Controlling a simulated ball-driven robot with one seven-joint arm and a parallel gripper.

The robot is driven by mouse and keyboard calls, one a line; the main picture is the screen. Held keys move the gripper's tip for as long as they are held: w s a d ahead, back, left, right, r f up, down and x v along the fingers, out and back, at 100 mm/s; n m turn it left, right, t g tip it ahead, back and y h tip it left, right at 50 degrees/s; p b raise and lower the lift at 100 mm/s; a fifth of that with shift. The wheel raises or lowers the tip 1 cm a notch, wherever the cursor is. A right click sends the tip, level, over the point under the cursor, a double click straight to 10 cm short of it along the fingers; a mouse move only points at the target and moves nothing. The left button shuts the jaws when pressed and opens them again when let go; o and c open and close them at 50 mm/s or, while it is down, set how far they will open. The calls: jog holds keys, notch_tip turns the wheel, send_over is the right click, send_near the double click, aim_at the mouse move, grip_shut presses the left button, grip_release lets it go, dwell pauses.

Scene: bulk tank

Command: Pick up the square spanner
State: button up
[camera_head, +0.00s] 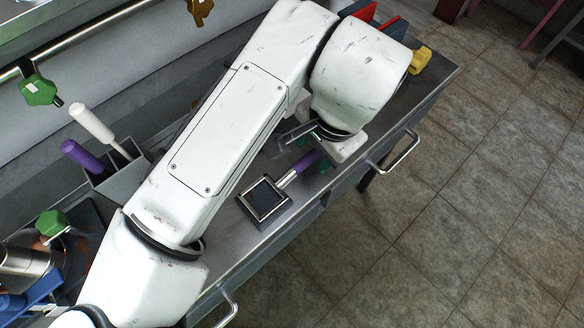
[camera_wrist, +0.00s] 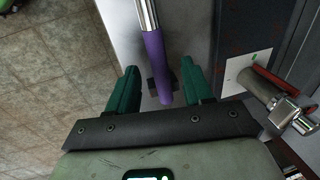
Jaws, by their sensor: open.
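The square spanner has a purple handle, a metal shank and a square metal head (camera_head: 265,201). My gripper is open and empty. In the head view the wrist hides most of it, and only bits of green finger show beside the handle. I cannot tell how far the fingers are above the counter.
A metal box (camera_head: 122,183) with a white-handled tool (camera_head: 91,123) and another purple-handled tool (camera_head: 80,156) stands left of my arm. A yellow object (camera_head: 420,60) sits at the counter's far end. Metal handles (camera_head: 397,152) stick out from the counter's front. Tiled floor is clear at right.

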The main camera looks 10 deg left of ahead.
jog(key=shift+a+f, duration=0.15)
jog(key=shift+f, duration=0.4)
jog(key=shift+c, duration=0.5)
grip_shut()
